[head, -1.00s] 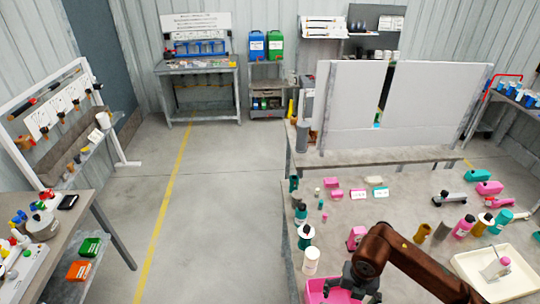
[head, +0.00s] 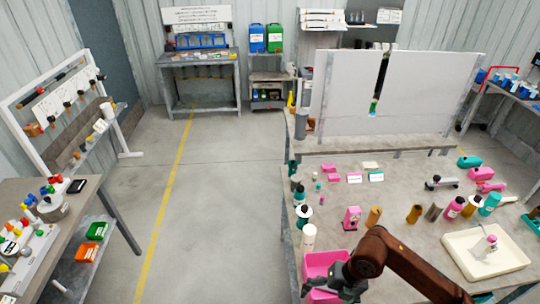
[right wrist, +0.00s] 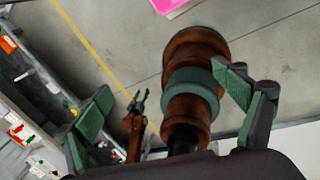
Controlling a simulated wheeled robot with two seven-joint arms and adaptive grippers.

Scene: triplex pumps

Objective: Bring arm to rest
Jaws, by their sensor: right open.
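My right arm enters the head view from the lower right, and its dark gripper (head: 343,282) is at the bottom, overlapping the right part of a pink bin (head: 318,262) on the workbench (head: 385,225). In the right wrist view its two green-padded fingers (right wrist: 165,110) stand wide apart. Brown arm parts show between them, and I see no object held. A second small brown arm with a dark gripper (right wrist: 139,101), apparently my left, shows below in that view. It is too small to judge its jaws. The left arm is not in the head view.
The workbench holds pink, teal and brown parts, a white bottle (head: 308,238) and a cream tray (head: 487,254). A grey panel (head: 420,90) stands behind. A side table (head: 85,215) with green and orange bins is at the left. The floor (head: 225,200) between is clear.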

